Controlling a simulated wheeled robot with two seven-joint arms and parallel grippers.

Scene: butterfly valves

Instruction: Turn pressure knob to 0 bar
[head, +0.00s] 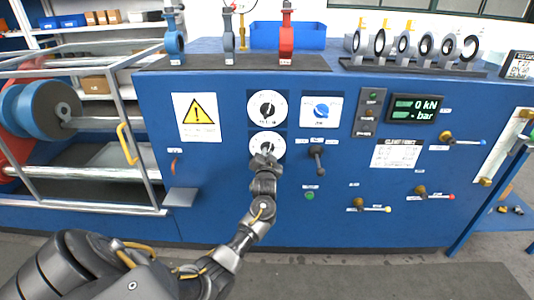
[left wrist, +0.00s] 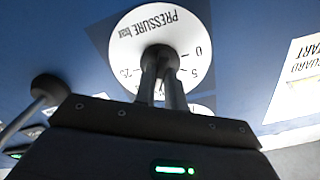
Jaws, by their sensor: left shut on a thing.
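The pressure dial (head: 256,140) is the lower of two round white dials on the blue panel. In the left wrist view the dial (left wrist: 124,50) reads "PRESSURE bar" with marks 0, 5 and 25 showing. Its dark knob (left wrist: 157,50) is at the middle, partly covered by my fingers, and I cannot tell where its pointer stands. My left gripper (head: 265,160) reaches the dial from below. In the left wrist view its fingers (left wrist: 163,80) are shut on the knob. My right gripper is out of view.
A second dial with a black knob (head: 267,107) is right above. A blue knob (head: 321,111) and a black lever (head: 317,155) are to the right. The display (head: 415,108) reads 0 kN and "- bar". A metal-framed cage (head: 140,120) stands at left.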

